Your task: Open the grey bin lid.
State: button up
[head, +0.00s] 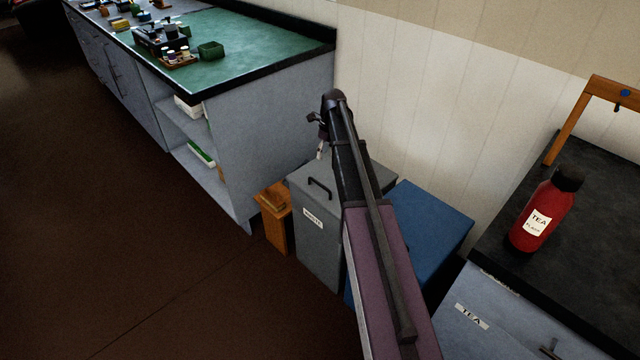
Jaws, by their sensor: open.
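The grey bin (317,245) stands on the floor by the wall, with a white label on its front. Its flat grey lid (340,181) looks closed and carries a dark handle (320,187) near its front edge. My gripper (319,152) is above the back part of the lid, apart from the handle, and looks small and partly hidden by my arm. It is open, with nothing seen between its fingers. My arm covers the right part of the bin and lid.
A blue bin (433,222) stands close on the right, and a small wooden box (274,222) on the left. A green-topped counter (235,35) is at the back left. The brown floor in front is clear.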

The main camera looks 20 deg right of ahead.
aim_at(319, 183)
jog(key=shift+s+a+f+b, duration=0.15)
jog(key=shift+a+f+b, duration=0.2)
jog(key=shift+f+b, duration=1.5)
jog(key=shift+s+a+f+b, duration=0.1)
jog(key=shift+a+f+b, duration=0.25)
jog(key=shift+f+b, duration=1.5)
jog(key=shift+s+a+f+b, duration=0.15)
jog(key=shift+a+f+b, duration=0.2)
jog(key=shift+f+b, duration=1.5)
jog(key=shift+f, duration=0.15)
jog(key=shift+c, duration=0.2)
grip_shut()
